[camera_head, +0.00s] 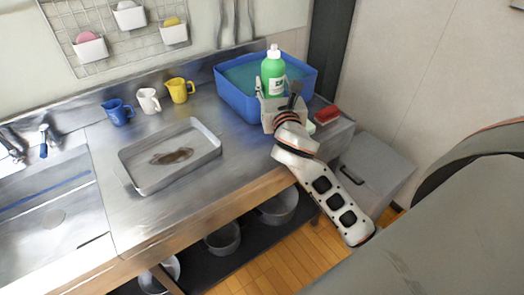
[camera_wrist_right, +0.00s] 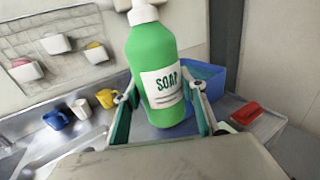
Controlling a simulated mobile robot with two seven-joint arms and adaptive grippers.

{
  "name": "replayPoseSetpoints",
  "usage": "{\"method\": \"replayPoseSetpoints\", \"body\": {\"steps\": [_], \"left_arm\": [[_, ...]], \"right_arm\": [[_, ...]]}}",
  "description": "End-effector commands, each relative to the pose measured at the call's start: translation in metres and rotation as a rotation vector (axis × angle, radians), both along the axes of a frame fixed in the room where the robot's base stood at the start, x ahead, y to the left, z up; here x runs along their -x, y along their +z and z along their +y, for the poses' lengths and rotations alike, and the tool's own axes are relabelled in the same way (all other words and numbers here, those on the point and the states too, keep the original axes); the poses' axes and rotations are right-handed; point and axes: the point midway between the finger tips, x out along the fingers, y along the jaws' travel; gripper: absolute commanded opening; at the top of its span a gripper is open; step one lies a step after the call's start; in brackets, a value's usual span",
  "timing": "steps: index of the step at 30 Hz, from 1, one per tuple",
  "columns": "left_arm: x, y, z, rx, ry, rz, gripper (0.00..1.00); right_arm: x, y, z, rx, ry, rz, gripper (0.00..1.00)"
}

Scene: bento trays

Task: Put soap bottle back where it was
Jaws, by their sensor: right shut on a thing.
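The soap bottle (camera_head: 273,75) is green with a white cap and a white label. It stands upright in front of the blue basin (camera_head: 236,97). In the right wrist view the bottle (camera_wrist_right: 152,52) fills the middle, its label reading SOAP, with a finger on each side. My right gripper (camera_head: 275,98) is shut on the lower part of the bottle. It also shows in the right wrist view (camera_wrist_right: 160,112). I cannot tell whether the bottle's base touches the counter. My left gripper is not in view.
A metal tray (camera_head: 140,183) with a brown stain lies on the steel counter (camera_head: 100,215). Blue (camera_head: 118,112), white (camera_head: 148,100) and yellow (camera_head: 180,90) jugs stand along the back. A red item (camera_head: 327,114) lies right of my gripper. The sink (camera_head: 45,215) is at left.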

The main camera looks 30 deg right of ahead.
Motion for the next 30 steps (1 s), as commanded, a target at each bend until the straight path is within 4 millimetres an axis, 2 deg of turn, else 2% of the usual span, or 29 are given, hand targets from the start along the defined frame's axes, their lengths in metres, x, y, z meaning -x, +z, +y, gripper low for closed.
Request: {"method": "replayPoseSetpoints", "body": {"steps": [2,5,12,17,21,30], "left_arm": [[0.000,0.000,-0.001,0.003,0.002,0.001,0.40],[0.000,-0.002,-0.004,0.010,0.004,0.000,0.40],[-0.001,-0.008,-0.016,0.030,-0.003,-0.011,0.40],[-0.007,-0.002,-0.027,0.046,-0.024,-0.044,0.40],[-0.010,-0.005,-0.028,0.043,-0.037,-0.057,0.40],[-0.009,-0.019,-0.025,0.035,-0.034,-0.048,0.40]], "right_arm": [[0.002,-0.001,0.000,0.000,0.001,0.000,0.11],[0.002,-0.014,0.000,-0.002,0.001,0.001,0.11],[0.002,-0.073,0.000,-0.002,0.000,0.004,0.11],[0.002,-0.112,0.000,-0.002,0.001,0.002,0.11],[0.002,-0.140,0.000,-0.001,0.001,0.002,0.11],[0.002,-0.165,0.000,0.000,0.000,0.000,0.11]]}}
